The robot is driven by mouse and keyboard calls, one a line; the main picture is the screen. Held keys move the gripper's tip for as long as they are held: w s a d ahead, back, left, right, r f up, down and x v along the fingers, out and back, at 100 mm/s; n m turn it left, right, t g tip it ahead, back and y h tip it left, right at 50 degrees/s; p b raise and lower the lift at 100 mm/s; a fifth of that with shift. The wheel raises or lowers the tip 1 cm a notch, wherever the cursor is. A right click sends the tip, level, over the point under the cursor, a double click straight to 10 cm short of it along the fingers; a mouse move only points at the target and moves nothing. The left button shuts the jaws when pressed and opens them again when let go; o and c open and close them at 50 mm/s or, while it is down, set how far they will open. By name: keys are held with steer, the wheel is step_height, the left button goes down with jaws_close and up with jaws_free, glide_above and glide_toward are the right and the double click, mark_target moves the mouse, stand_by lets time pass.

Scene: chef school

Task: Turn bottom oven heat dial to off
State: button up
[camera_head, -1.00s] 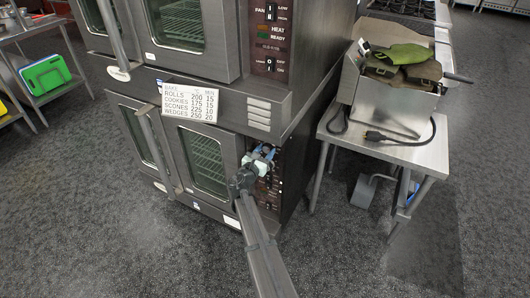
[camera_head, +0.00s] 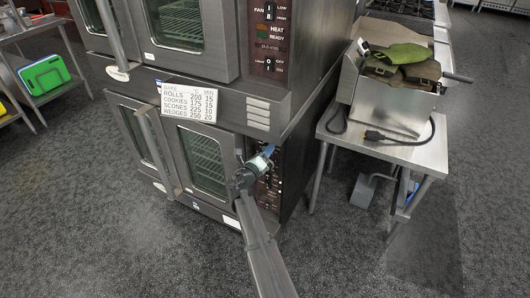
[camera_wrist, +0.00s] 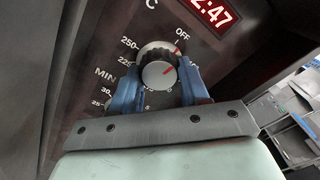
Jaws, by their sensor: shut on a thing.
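The bottom oven (camera_head: 168,150) has its control panel (camera_head: 272,180) at its right side. In the wrist view the heat dial (camera_wrist: 158,76) is a round dark knob with a silver face and red marks. A red mark on its upper right edge points roughly toward the OFF label (camera_wrist: 182,33). Numbers such as 250 lie to its left. My gripper (camera_wrist: 160,84) has one blue finger on each side of the dial and is shut on it. In the head view my gripper (camera_head: 266,153) is at the panel and hides part of it.
A red digital display (camera_wrist: 215,12) is above the dial, and a MIN scale is below left. The top oven (camera_head: 185,30) stands above, with a baking chart (camera_head: 189,102) between. A steel side table (camera_head: 400,155) with a fryer stands right. Floor in front is clear.

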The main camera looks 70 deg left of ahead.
steer(key=shift+n, duration=0.8)
steer(key=o, duration=1.1)
steer(key=shift+c, duration=0.2)
steer(key=v, duration=1.3)
steer(key=shift+s+d, duration=0.25)
steer(key=shift+d, duration=0.05)
